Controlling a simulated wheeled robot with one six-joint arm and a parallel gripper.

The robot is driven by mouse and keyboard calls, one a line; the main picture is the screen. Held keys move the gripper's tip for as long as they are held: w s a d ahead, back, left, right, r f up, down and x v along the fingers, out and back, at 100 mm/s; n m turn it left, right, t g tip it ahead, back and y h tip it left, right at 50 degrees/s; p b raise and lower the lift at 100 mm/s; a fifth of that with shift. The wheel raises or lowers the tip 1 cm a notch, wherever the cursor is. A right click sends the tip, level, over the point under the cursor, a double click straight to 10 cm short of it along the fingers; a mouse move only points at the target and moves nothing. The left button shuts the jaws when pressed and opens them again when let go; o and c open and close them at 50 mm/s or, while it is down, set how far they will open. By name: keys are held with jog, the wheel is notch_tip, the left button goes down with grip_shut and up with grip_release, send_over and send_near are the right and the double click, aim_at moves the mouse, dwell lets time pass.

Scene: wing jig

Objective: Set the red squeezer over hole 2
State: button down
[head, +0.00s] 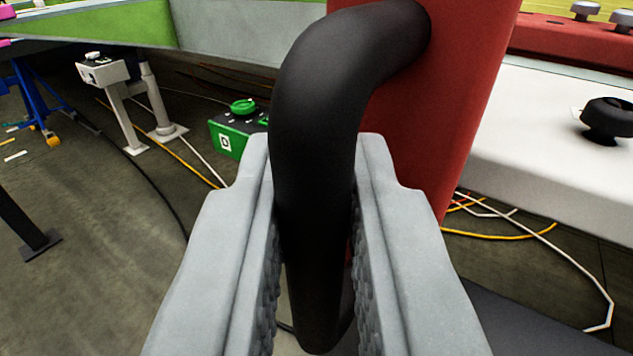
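The red squeezer (458,100) stands large in the head view, a red body with a thick black curved handle (318,110). Its top and lower end are out of frame or hidden. My gripper (315,165) has its two grey fingers on either side of the handle, closed against it. The handle runs down between the ribbed finger pads. No hole numbered 2 can be made out in this view.
A green and grey panel (120,28) spans the top left. A white surface with a black knob (608,120) lies at right, with a red bar (560,38) behind it. A green box (235,135), a white stand (105,75), a blue frame (35,100) and loose cables are below.

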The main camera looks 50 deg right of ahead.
jog(key=s, duration=0.8)
jog(key=shift+s+d, duration=0.15)
jog(key=shift+s, duration=0.1)
jog(key=c, duration=1.8)
grip_release()
jog(key=shift+o, duration=0.2)
jog(key=v, duration=1.7)
jog(key=shift+a, duration=0.2)
